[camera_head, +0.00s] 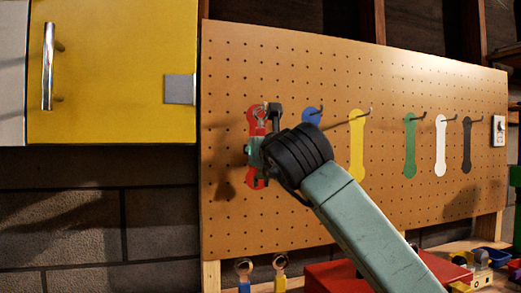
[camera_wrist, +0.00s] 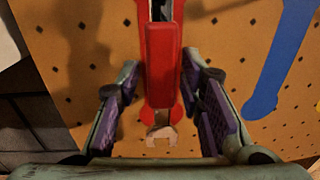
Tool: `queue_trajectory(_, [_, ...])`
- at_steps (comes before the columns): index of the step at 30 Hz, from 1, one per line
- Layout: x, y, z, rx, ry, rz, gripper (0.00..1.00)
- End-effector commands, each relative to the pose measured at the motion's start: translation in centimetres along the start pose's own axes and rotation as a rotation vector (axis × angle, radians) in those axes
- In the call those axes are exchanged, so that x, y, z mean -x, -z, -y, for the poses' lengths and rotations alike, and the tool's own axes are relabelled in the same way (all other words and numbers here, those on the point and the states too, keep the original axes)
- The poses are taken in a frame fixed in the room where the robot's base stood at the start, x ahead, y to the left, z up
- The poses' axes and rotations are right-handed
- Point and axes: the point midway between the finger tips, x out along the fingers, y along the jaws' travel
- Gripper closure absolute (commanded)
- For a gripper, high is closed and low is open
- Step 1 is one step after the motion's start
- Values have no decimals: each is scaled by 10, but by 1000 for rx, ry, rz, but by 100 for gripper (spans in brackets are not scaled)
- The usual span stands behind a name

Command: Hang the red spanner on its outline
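The red spanner (camera_wrist: 162,75) has a red handle and a metal jaw, which points down in the wrist view. In the head view its metal ring end (camera_head: 259,113) shows at the top of the red outline (camera_head: 252,122) on the pegboard, close to the hook. The spanner lies upright over the outline; whether the ring is on the hook is hidden by my wrist. My gripper (camera_wrist: 165,85) is open around the handle, with its purple pads on either side and gaps between pads and handle. In the head view my gripper (camera_head: 252,152) is in front of the red outline.
The pegboard (camera_head: 300,215) also has blue (camera_head: 312,115), yellow (camera_head: 357,150), green (camera_head: 409,150), white (camera_head: 440,150) and dark (camera_head: 466,150) outlines. A yellow cabinet (camera_head: 120,70) is at left. Blue-handled (camera_head: 244,284) and yellow-handled (camera_head: 280,282) spanners stand below, beside a red box (camera_head: 335,277).

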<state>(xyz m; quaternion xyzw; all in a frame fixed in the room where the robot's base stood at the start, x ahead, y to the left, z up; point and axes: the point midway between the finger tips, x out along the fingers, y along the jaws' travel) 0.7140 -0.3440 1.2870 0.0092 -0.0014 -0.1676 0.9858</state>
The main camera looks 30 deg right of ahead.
Motion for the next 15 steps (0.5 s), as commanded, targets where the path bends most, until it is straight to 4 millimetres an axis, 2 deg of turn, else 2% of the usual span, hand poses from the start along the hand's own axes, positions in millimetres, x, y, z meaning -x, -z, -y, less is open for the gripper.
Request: queue_trajectory(15, [0, 0, 0, 0, 0, 0, 100])
